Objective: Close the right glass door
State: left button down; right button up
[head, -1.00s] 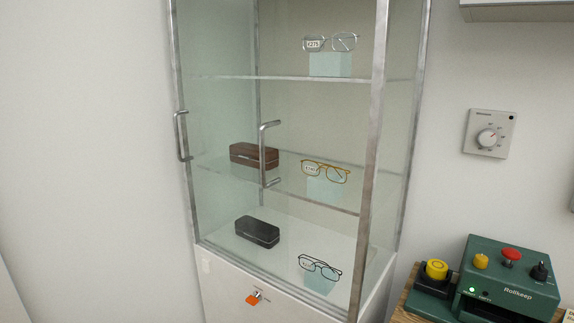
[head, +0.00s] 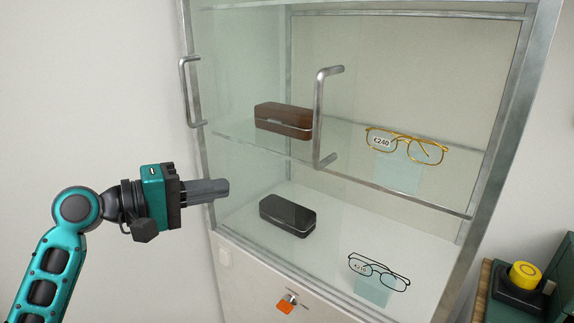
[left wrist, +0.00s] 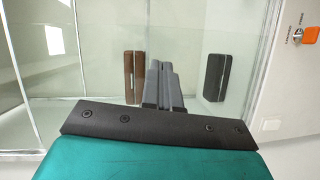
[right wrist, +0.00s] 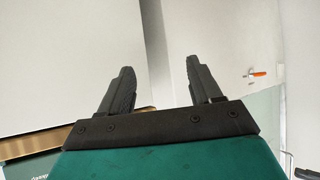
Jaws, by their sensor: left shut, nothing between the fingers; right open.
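The glass-fronted cabinet (head: 508,125) fills the middle of the head view. One upright metal handle (head: 184,95) is at its left edge. A second metal handle (head: 318,118) stands in front of the glass near the middle. The clear panes make it hard to tell where the right glass door ends or how far open it is. My left gripper (head: 226,188) is shut and empty, left of the second handle and low before the glass; its fingers also show in the left wrist view (left wrist: 160,66). My right gripper (right wrist: 160,66) is open and empty, outside the head view.
Inside are a brown case (head: 284,120), a black case (head: 287,216), gold glasses (head: 405,143) and black glasses (head: 378,271). An orange-tagged key (head: 286,306) sticks out below. Plain wall is at left.

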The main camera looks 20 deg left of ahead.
pick_arm(q)
notch_tip(320, 180, up, 7)
jog(key=s+m+g+h, duration=0.1)
jog(key=s+g+h, duration=0.1)
jog(key=s+h, duration=0.1)
jog(key=w+d+p, duration=0.1)
jog(key=w+d, duration=0.4)
jog(key=d, duration=0.7)
jog(key=shift+d+r, duration=0.3)
jog(key=shift+r, duration=0.05)
pick_arm(e)
jog(key=shift+w+d+r, duration=0.1)
jog(key=shift+d+r, duration=0.05)
jog(key=shift+r, duration=0.05)
